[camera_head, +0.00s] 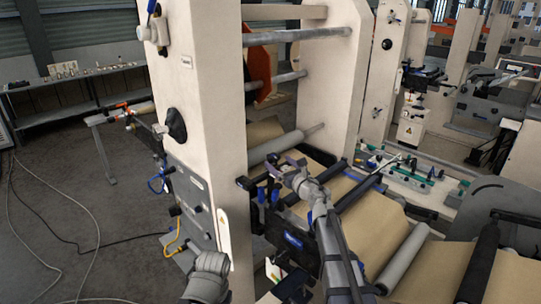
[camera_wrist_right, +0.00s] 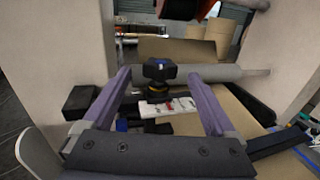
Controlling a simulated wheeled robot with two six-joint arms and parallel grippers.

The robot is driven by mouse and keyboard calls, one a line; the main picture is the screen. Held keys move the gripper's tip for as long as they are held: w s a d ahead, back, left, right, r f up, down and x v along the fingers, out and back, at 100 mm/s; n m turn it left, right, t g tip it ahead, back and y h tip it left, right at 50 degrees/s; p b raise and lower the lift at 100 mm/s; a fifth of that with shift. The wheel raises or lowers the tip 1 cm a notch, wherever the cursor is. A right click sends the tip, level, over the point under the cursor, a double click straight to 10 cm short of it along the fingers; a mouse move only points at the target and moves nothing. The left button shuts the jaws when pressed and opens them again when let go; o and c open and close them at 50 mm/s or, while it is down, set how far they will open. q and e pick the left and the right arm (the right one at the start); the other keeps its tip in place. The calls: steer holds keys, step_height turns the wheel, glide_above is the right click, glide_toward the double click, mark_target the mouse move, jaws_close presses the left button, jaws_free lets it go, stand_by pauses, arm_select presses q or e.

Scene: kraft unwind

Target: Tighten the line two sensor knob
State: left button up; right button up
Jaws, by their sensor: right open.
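A black lobed knob (camera_wrist_right: 160,69) with a yellow ring under it shows in the right wrist view, above a white label plate (camera_wrist_right: 167,107) with red marks. My right gripper (camera_head: 281,167) reaches over the sensor bar area of the near machine in the head view. Its two purple fingers are spread wide in the right wrist view, one on each side of the knob, with a visible gap to it on both sides. How far the knob lies from the fingertips in depth is hard to tell. In the head view I cannot make out the knob clearly near the gripper.
A tall cream machine frame (camera_head: 205,100) stands left of the gripper. A grey roller (camera_head: 272,148) and brown kraft web (camera_head: 372,218) lie close by. Black bars and blue fittings crowd the space under the gripper. A shelf (camera_head: 75,80) stands at the far left.

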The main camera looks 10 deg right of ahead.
mark_target(270, 155)
steer(key=x, duration=0.7)
steer(key=shift+w, duration=0.3)
steer(key=shift+f, duration=0.1)
steer(key=c, duration=1.4)
